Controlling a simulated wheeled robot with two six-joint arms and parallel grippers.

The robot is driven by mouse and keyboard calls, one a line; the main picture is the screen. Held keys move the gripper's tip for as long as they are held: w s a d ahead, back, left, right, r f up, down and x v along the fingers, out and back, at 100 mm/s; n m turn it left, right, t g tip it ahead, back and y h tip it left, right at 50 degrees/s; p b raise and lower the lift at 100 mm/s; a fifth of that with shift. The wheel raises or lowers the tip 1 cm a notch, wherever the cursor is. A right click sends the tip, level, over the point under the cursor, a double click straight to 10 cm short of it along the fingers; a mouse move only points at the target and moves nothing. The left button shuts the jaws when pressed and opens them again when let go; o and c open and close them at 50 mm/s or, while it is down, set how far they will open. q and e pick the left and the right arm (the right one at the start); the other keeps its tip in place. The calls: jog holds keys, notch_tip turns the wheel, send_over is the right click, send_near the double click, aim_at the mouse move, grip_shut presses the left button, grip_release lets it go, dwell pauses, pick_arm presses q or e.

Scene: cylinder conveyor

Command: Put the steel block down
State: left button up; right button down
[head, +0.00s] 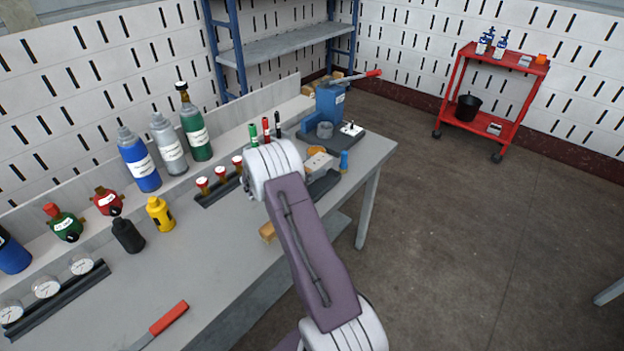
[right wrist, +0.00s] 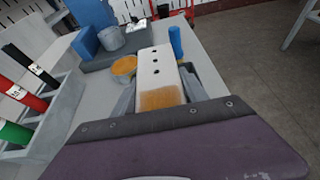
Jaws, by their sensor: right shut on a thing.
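The steel block (right wrist: 155,68) is pale, with a row of dark holes and an orange-brown patch at its near end. It also shows in the head view (head: 319,162), partly hidden by my right arm. My right gripper (right wrist: 159,88) is shut on it, with a grey finger on each side. In the head view the right gripper (head: 320,175) is over the far right end of the workbench (head: 225,230). I cannot tell whether the block touches the bench top. My left gripper is not in view.
An orange round item (right wrist: 124,66) and a blue cylinder (right wrist: 176,41) stand close to the block. A blue vise-like device (head: 331,104) is behind. A marker rack (right wrist: 48,110) is at left. Bottles (head: 138,160) line the back. The bench's right edge is near.

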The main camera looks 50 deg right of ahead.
notch_tip(320, 180, down, 3)
jog(key=shift+f+b, duration=0.15)
jog(key=shift+b, duration=0.25)
jog(key=shift+f, duration=0.35)
jog(key=shift+f, duration=0.2)
jog(key=c, duration=0.6)
grip_release()
jog(key=shift+r, duration=0.1)
